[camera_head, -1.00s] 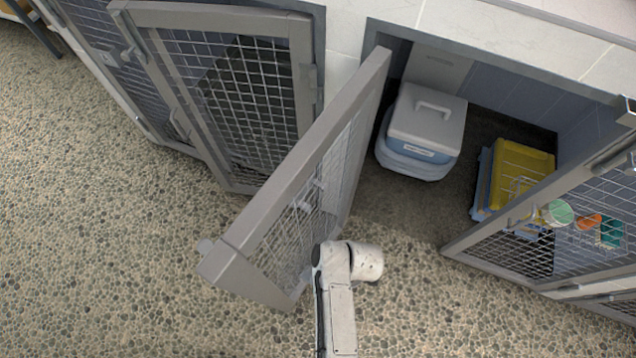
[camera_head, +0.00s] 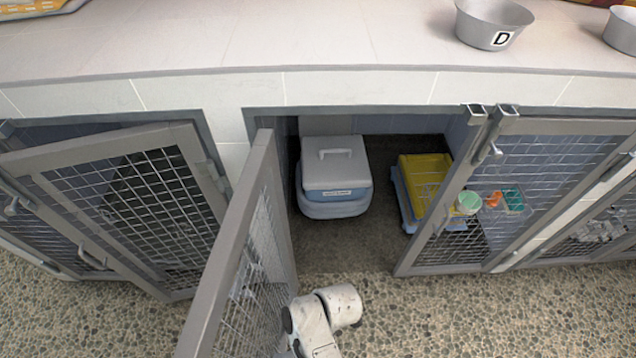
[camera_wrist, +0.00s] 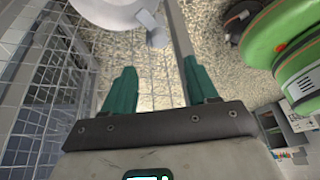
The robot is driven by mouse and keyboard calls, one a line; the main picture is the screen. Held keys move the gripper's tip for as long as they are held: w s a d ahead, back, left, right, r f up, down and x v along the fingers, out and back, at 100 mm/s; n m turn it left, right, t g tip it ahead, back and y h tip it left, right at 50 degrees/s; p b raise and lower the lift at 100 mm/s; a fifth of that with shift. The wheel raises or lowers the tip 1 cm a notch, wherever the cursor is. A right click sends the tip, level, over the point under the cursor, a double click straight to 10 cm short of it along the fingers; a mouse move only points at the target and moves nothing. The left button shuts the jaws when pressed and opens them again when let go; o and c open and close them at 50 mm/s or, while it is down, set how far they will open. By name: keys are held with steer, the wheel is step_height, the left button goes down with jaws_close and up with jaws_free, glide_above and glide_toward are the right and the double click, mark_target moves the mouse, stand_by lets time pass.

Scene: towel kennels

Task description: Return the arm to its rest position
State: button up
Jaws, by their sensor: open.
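My gripper (camera_wrist: 160,78) shows in the wrist view with its two green fingers spread apart and nothing between them. Pebbled floor, wire mesh and a grey bar lie beyond the fingers. In the head view my white arm (camera_head: 322,318) is at the bottom centre, just right of the open kennel door (camera_head: 262,160). I cannot tell whether they touch. The gripper itself is hidden in the head view.
The open kennel holds a blue-and-grey carrier (camera_head: 335,178) and a yellow crate (camera_head: 424,180). Another mesh door (camera_head: 470,215) stands at right, and one more (camera_head: 150,205) at left. Metal bowls (camera_head: 492,22) sit on the counter (camera_head: 330,40). Pebbled floor (camera_head: 450,315) is clear at lower right.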

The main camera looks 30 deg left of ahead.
steer(key=w+d+r+m+t+p, duration=0.1)
steer(key=d+r+m+p, duration=0.1)
steer(key=d+r+m, duration=0.4)
steer(key=w+d+r+m+t+p, duration=0.1)
steer(key=d+r+m+p, duration=0.2)
steer(key=d, duration=0.5)
steer(key=w+d+r+m+t+p, duration=0.1)
steer(key=d+r+m+p, duration=0.15)
steer(key=d+m, duration=0.4)
steer(key=s+d+r+m+t+h+p, duration=0.1)
steer(key=s+d+r+m, duration=0.3)
steer(key=d, duration=0.5)
steer(key=s+d+r+m+h+p, duration=0.1)
steer(key=s+d+r+m+p, duration=0.1)
steer(key=d+r+m, duration=0.7)
steer(key=shift+s+d+r+t+h, duration=0.15)
steer(key=shift+s+d+t+h, duration=0.25)
steer(key=shift+s, duration=0.5)
